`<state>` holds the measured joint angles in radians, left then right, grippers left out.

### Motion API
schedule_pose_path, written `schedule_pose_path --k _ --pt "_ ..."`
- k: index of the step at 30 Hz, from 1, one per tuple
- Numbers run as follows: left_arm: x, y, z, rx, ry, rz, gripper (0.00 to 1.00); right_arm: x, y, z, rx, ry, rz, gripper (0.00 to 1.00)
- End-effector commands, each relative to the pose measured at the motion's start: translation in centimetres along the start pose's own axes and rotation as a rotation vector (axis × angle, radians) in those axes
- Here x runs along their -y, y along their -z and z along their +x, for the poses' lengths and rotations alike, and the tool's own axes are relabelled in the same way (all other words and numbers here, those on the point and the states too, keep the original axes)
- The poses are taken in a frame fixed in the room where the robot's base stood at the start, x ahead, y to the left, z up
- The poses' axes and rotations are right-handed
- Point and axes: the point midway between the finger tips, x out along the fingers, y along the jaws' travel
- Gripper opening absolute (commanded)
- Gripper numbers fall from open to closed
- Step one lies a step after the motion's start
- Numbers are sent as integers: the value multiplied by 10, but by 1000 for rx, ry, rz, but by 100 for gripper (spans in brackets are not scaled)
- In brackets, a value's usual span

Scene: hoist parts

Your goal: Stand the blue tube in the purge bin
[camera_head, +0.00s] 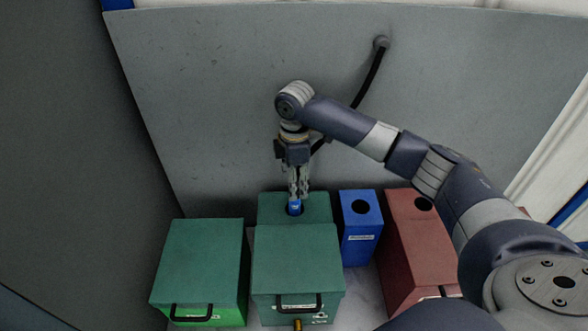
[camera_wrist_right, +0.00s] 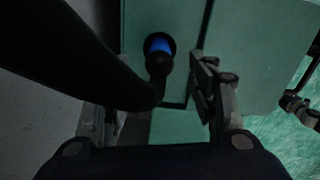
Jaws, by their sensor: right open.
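The blue tube (camera_head: 295,208) stands in the round hole in the top of the rear green bin (camera_head: 268,207), with only its upper end showing. In the right wrist view the blue end (camera_wrist_right: 160,46) shows inside the dark hole, and the rest is hidden. My right gripper (camera_head: 298,194) points down right above the tube. It is open, with its fingers apart in the right wrist view (camera_wrist_right: 155,95). I cannot read a label that names the purge bin. My left gripper is not in view.
A blue box (camera_head: 362,235) with a hole and a red box (camera_head: 415,240) with a hole stand to the right. Green boxes with black handles stand in front (camera_head: 297,262) and at left (camera_head: 200,255). A grey wall (camera_head: 220,110) rises behind. A black hose crosses the wrist view.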

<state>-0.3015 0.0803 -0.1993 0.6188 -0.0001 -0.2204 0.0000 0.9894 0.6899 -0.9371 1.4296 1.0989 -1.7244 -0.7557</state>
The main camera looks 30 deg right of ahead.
Motion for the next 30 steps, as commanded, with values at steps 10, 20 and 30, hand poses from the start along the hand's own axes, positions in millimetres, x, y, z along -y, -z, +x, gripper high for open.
schedule_pose_path --k 10,20,30 --pt "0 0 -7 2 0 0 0 0 0 54 0 1 1 53" --pt "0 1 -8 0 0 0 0 0 0 65 -1 -2 -1 53" --pt "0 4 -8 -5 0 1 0 0 0 64 -1 -1 0 1"
